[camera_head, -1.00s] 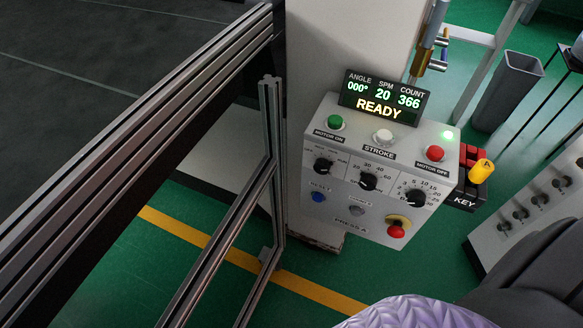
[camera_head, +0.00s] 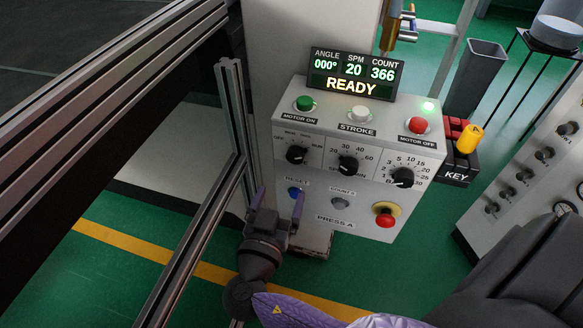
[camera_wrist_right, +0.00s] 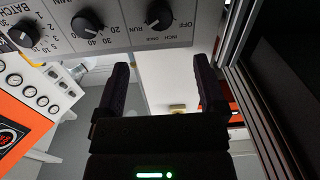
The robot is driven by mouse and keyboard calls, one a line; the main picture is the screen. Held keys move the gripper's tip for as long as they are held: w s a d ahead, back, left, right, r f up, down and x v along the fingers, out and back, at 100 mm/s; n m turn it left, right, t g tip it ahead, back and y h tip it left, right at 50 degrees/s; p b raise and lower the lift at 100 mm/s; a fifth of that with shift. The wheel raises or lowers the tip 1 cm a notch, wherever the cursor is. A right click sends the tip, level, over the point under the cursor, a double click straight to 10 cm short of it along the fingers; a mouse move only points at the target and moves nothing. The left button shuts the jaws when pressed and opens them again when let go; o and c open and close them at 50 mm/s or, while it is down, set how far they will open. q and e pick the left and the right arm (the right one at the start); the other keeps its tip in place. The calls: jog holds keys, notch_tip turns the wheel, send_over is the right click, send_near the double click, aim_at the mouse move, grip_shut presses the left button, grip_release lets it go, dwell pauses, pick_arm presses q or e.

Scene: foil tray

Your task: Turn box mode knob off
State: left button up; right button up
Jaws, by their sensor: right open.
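The press control box (camera_head: 258,136) has a row of three black knobs. The mode knob (camera_head: 297,155) is the leftmost, with an OFF mark at the left of its scale. It also shows at the top of the right wrist view (camera_wrist_right: 159,14), upside down, with OFF at its right. Its exact pointer setting is too small to tell. My right gripper (camera_head: 278,203) is open and empty, just below the mode knob in the head view, near the blue reset button (camera_head: 293,191). In the wrist view its fingers (camera_wrist_right: 162,78) stand apart from the knob. My left gripper is out of view.
A lit display (camera_head: 355,75) reading READY stands on the box. The speed knob (camera_head: 348,165) and batch knob (camera_head: 402,177) sit to the right, and a red stop button (camera_head: 385,217) below. A metal frame post (camera_head: 232,105) stands close at left.

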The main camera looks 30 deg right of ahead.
aim_at(294, 158)
jog(key=x, duration=0.9)
jog(key=shift+w+d, duration=0.15)
jog(key=shift+c, duration=0.3)
grip_shut()
